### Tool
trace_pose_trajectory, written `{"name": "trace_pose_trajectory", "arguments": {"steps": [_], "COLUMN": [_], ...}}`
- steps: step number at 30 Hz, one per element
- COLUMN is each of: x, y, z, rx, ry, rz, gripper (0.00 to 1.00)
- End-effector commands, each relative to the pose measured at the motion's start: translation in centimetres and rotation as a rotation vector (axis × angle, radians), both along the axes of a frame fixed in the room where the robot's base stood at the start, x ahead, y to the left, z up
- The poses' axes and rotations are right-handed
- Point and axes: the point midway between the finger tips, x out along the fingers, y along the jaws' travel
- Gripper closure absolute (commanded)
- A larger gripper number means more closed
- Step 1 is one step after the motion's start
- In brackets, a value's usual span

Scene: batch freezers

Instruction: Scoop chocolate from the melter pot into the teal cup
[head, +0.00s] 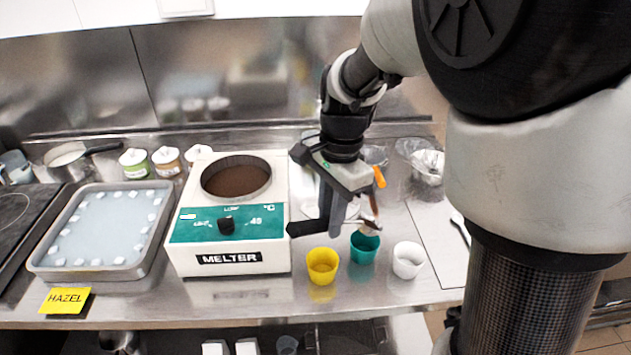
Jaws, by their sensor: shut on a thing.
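The melter (228,262) is a white box with a teal panel. Brown chocolate fills its round pot (237,181). The teal cup (363,249) stands on the steel counter right of the melter, between a yellow cup (322,267) and a white cup (408,261). My gripper (325,225) is right of the melter, above and slightly left of the teal cup.
A tray with white pieces (46,262) lies left of the melter, with a yellow HAZEL card (66,301) in front. Small lidded jars (166,160) stand behind. A foil-like bowl (428,165) is at the back right. My arm covers the right side.

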Motion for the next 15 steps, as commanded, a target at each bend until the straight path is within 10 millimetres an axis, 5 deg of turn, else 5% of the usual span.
{"name": "trace_pose_trajectory", "arguments": {"steps": [15], "x": [2.0], "y": [-3.8], "z": [3.7], "rx": [0.339], "ry": [0.186], "rz": [-0.007], "gripper": [1.0]}}
